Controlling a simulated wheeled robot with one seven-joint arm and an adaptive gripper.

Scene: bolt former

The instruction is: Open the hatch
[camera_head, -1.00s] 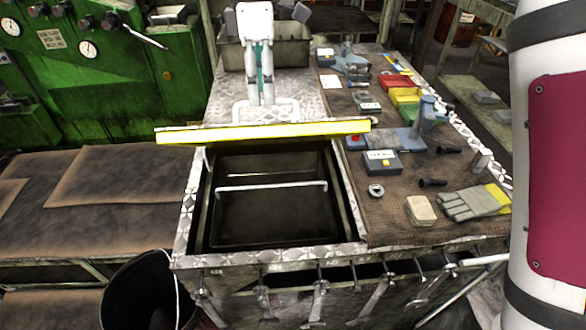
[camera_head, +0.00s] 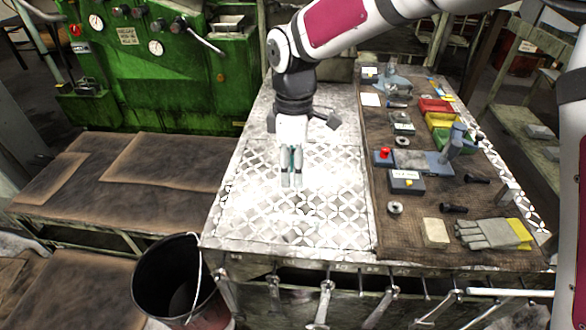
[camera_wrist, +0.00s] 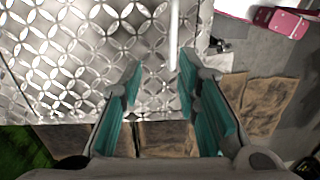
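The hatch (camera_head: 250,215) is a patterned metal plate lying flat and shut in the bench top, bright with glare in the head view. It fills the upper left of the wrist view (camera_wrist: 70,50). My gripper (camera_head: 292,183) points down over the hatch's middle. Its teal-padded fingers are apart in the wrist view (camera_wrist: 160,64), with nothing clearly held between them. A thin pale bar (camera_wrist: 174,35), possibly the hatch handle, shows just beyond the fingertips, closer to the right one. I cannot tell whether it touches a finger. The glare hides any handle in the head view.
A brown mat (camera_head: 410,215) right of the hatch holds a glove (camera_head: 488,234), coloured bins (camera_head: 440,120) and small tools. A black bucket (camera_head: 170,285) stands at the front left. A green machine (camera_head: 160,70) is behind. Tools hang along the bench front.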

